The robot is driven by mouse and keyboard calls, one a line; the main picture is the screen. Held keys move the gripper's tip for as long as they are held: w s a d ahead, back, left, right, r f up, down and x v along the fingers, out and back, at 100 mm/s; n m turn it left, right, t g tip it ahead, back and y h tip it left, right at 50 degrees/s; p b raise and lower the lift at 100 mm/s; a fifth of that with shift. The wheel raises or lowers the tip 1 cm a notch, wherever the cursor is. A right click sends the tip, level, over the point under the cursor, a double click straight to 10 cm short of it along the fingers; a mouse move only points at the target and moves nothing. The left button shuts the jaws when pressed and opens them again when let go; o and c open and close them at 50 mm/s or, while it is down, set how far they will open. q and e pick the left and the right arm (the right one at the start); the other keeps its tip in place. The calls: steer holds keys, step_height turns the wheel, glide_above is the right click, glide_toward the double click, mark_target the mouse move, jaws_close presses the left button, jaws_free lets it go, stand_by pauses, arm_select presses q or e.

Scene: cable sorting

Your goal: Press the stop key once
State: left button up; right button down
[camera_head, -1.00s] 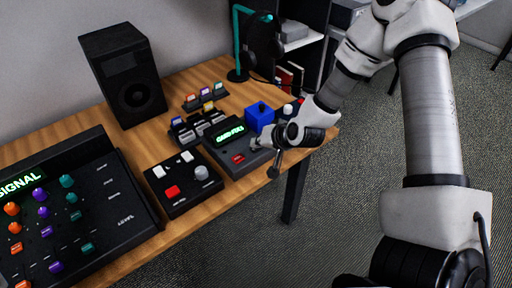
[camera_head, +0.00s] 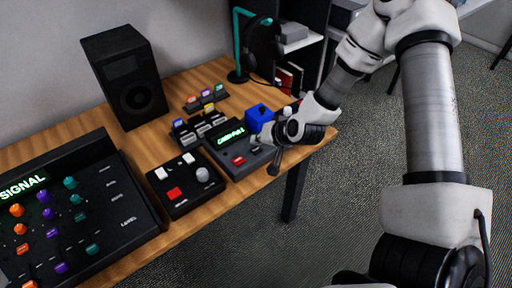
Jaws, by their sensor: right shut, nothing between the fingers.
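A dark grey recorder-like device (camera_head: 222,158) with a lit green display (camera_head: 231,136) reading roughly "CARD FULL" sits near the right end of the desk. Its front face has a red key (camera_head: 238,160) and a dark key (camera_head: 256,149) to the right of it. The key labels are too small to read, so I cannot tell which is the stop key. My right gripper (camera_head: 274,158) is shut and empty at the device's right edge, close to the dark key. I cannot tell whether it touches the device. My left gripper is out of view.
A black box (camera_head: 196,203) with a red button and knob stands left of the device. A large mixer (camera_head: 112,235) fills the left. A blue block (camera_head: 260,117), card holders (camera_head: 205,98), a speaker (camera_head: 127,80) and a headphone stand (camera_head: 238,76) are behind.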

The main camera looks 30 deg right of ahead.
mark_target(258, 150)
step_height(258, 150, up, 5)
steer(key=p, duration=0.3)
steer(key=shift+f, duration=0.3)
steer(key=shift+s+f, duration=0.1)
stand_by(0.3)
